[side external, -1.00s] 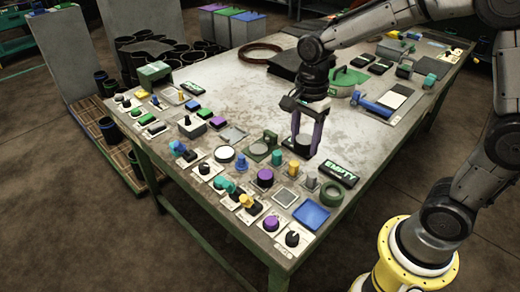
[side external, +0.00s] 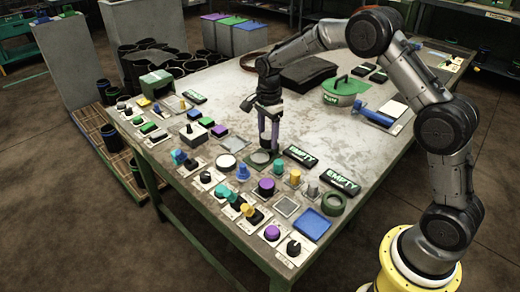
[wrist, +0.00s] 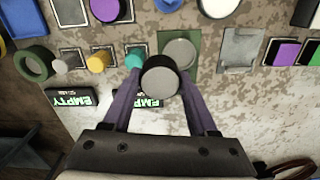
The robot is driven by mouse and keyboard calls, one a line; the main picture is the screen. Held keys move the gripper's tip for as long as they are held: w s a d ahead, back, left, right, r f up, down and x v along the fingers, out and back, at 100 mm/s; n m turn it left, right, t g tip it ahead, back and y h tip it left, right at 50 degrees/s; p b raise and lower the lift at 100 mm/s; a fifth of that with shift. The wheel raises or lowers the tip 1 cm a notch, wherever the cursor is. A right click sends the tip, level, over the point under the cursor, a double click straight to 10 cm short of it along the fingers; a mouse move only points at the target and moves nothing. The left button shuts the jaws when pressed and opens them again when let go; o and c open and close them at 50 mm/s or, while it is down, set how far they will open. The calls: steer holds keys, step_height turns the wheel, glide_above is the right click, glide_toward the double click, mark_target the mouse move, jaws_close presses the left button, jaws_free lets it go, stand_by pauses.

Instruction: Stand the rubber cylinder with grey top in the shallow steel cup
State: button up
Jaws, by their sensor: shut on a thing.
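The rubber cylinder (wrist: 160,76) is black with a flat grey top. In the wrist view it sits between the tips of my gripper's purple fingers, which are shut on it. In the side view my gripper (side external: 268,141) points down over the near part of the table. What looks like the shallow steel cup (wrist: 180,53) is a round grey disc on a green square plate. It also shows in the side view (side external: 260,157), just below and left of my fingertips. The cylinder overlaps the cup's lower left in the wrist view. The gap between them is hard to judge.
A turquoise knob (wrist: 134,60) and a yellow knob (wrist: 97,60) stand left of the cup in the wrist view. Two EMPTY signs (side external: 300,156) (side external: 341,183) lie nearby. A white disc (side external: 227,161) is left of the cup. The table's middle (side external: 300,118) is mostly bare.

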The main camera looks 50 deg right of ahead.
mark_target(261, 159)
steer(key=w+f, duration=0.1)
steer(key=f, duration=0.1)
steer(key=w+f, duration=0.2)
steer(key=shift+w+d, duration=0.15)
steer(key=shift+w+f, duration=0.15)
steer(key=shift+f, duration=1.5)
steer(key=shift+f, duration=0.3)
steer(key=shift+f, duration=0.55)
steer(key=o, duration=1.1)
steer(key=shift+o, duration=1.4)
steer(key=shift+s+f, duration=0.1)
steer(key=shift+s, duration=0.15)
step_height(261, 159, up, 14)
steer(key=shift+w, duration=0.2)
